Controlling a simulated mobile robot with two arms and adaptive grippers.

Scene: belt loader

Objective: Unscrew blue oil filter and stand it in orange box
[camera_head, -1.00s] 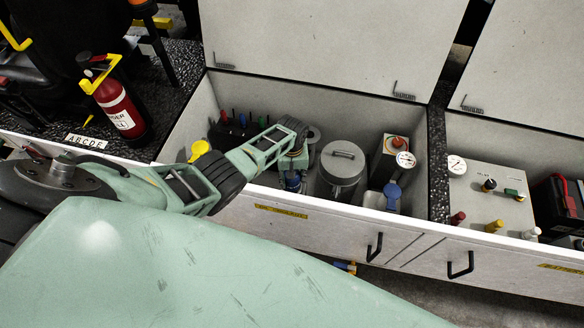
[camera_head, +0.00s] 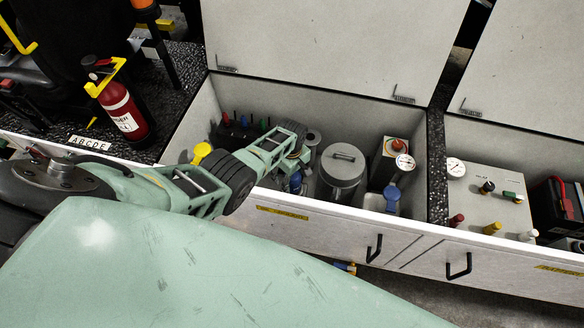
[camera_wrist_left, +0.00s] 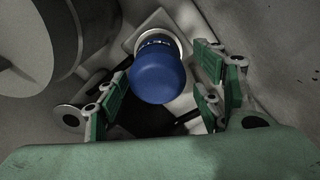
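The blue oil filter (camera_wrist_left: 157,75) sits at a pale round mount in the left wrist view, its rounded end towards the camera. In the head view a small blue part of it (camera_head: 296,183) shows below my left gripper (camera_head: 297,158), inside the open compartment. My left gripper (camera_wrist_left: 162,92) is open, with green-padded fingers on both sides of the filter. A gap shows on the left; contact on the right is unclear. I see no orange box in these frames. My right gripper is not in view.
A grey lidded canister (camera_head: 342,172) stands close right of the filter. Further right are a gauge (camera_head: 405,162) and a blue-topped part (camera_head: 391,196). The compartment's front wall (camera_head: 300,222) lies under my arm. A red extinguisher (camera_head: 124,112) stands at left.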

